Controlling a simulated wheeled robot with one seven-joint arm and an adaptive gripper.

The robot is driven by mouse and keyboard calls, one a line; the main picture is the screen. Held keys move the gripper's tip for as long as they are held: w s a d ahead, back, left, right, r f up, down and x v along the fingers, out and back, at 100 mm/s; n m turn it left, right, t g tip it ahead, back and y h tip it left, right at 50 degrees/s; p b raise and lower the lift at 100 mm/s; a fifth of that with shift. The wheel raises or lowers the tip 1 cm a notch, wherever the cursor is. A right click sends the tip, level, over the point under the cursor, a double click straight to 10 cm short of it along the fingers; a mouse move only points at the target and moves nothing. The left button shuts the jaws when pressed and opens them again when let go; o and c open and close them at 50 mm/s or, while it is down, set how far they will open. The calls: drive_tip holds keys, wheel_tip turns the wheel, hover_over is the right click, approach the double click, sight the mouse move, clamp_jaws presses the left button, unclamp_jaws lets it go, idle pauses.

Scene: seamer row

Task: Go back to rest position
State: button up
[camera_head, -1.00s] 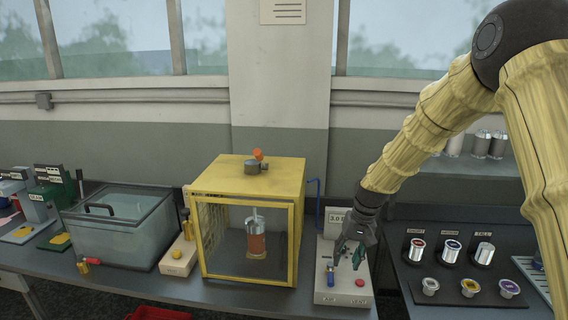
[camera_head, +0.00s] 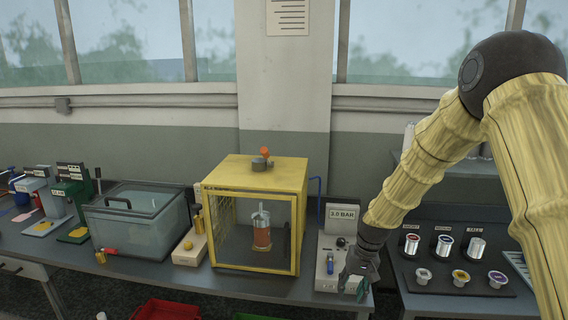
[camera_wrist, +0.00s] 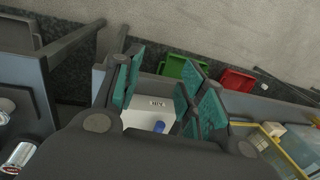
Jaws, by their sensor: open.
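My gripper (camera_head: 358,284) is open and empty at the front right edge of the bench, in front of the pressure control box (camera_head: 327,256) with its "3.0 BAR" display. In the wrist view my gripper (camera_wrist: 172,98) shows its teal finger pads spread apart. Between them lies the white top of the control box with a blue knob (camera_wrist: 159,127). The box's right front corner is hidden behind my gripper in the head view.
A yellow cage (camera_head: 255,172) with a can inside stands left of the box. A lidded tank (camera_head: 138,240) stands farther left. A can display (camera_head: 457,291) is at right. Red (camera_head: 166,310) and green bins lie on the floor below the bench's front edge.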

drive_tip(key=s+f, duration=1.1)
drive_tip(key=f, duration=0.3)
drive_tip(key=s+d+f, duration=0.1)
drive_tip(key=s+f, duration=0.3)
drive_tip(key=s, duration=0.7)
drive_tip(key=s+d+f+h, duration=0.1)
drive_tip(key=s+f, duration=0.3)
drive_tip(key=s, duration=0.8)
drive_tip(key=s+d+f+n+h, duration=0.1)
drive_tip(key=s+f, duration=0.4)
drive_tip(key=s, duration=0.6)
drive_tip(key=shift+s, duration=0.15)
